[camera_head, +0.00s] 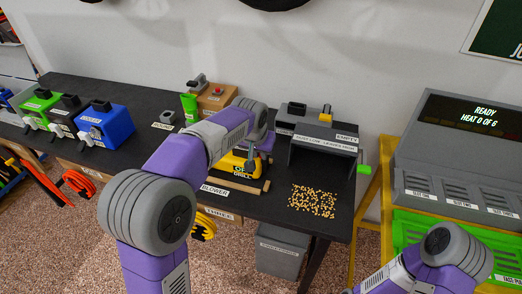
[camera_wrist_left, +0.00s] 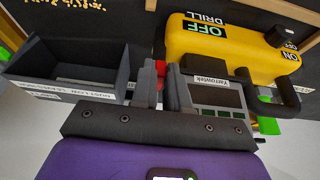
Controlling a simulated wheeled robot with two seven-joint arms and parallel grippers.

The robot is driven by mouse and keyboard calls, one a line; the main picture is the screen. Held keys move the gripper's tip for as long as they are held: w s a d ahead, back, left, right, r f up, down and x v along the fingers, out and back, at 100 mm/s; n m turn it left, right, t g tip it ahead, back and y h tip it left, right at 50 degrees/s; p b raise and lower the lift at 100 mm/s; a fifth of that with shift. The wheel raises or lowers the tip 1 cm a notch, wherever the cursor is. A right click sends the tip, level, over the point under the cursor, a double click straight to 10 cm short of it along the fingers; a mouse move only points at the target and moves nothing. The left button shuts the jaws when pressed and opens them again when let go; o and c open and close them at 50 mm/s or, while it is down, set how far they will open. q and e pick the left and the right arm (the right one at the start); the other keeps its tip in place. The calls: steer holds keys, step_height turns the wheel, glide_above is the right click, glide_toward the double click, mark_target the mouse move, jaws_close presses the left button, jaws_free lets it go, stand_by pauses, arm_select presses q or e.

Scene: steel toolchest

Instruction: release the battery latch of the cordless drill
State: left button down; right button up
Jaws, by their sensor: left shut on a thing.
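The yellow cordless drill (camera_head: 233,163) sits on the black bench, partly hidden behind my left arm. In the left wrist view its yellow body (camera_wrist_left: 235,50) shows an OFF label, a black knob and a dark handle. A grey block labelled Yarrowtek (camera_wrist_left: 218,97) is beside the yellow body. My left gripper (camera_head: 252,163) is at the drill; in the wrist view its fingers (camera_wrist_left: 170,80) are close together on a small red piece (camera_wrist_left: 160,68), mostly hidden between them. I cannot tell for certain whether this piece is the battery latch. My right gripper is out of view.
A grey deseeder machine (camera_head: 318,140) stands right of the drill, with scattered kernels (camera_head: 313,200) in front. Green, black and blue (camera_head: 105,122) machines stand at left. A heater console (camera_head: 460,150) is at right.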

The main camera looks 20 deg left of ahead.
arm_select(q)
steer(key=c, duration=1.1)
jaws_free()
steer(key=p+v, duration=0.2)
steer(key=v, duration=0.5)
steer(key=shift+s+r+p, duration=0.2)
steer(key=shift+r+p, duration=0.05)
steer(key=shift+p, duration=0.05)
